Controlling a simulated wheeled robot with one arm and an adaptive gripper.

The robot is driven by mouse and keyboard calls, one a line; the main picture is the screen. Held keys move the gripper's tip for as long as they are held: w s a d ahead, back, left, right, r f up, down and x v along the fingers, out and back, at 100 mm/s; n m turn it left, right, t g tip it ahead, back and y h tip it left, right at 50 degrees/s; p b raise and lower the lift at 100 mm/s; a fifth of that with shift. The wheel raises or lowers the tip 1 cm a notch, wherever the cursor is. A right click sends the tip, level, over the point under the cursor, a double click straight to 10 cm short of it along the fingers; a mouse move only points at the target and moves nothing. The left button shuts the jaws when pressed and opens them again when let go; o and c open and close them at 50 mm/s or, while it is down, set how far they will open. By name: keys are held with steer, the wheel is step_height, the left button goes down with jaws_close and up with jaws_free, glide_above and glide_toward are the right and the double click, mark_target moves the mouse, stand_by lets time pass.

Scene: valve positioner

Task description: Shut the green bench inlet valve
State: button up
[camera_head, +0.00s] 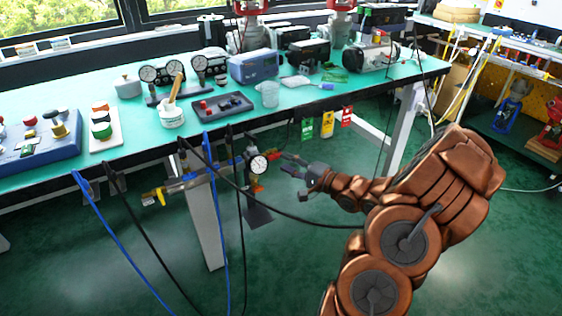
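The green bench (60,176) runs across the picture from the left. A pipe assembly (185,184) hangs below its front edge, with a round white gauge (259,164) at its right end. A yellow valve handle (161,195) shows at the assembly's left end. No clearly green valve handle can be made out; small fittings near the gauge are too small to tell. My gripper (287,165) is just right of the gauge, below the bench edge, reached in from the right. Its dark fingers point left toward the gauge end. Contact and finger opening are too small to tell.
Blue hoses (211,170) and black cables hang in front of the pipes; one black cable sweeps toward my arm. Bench legs (206,225) stand below. The green floor (285,270) in front is open.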

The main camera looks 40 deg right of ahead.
mark_target(277, 158)
steer(key=shift+b+x, duration=0.3)
steer(key=shift+x, duration=1.15)
jaws_close()
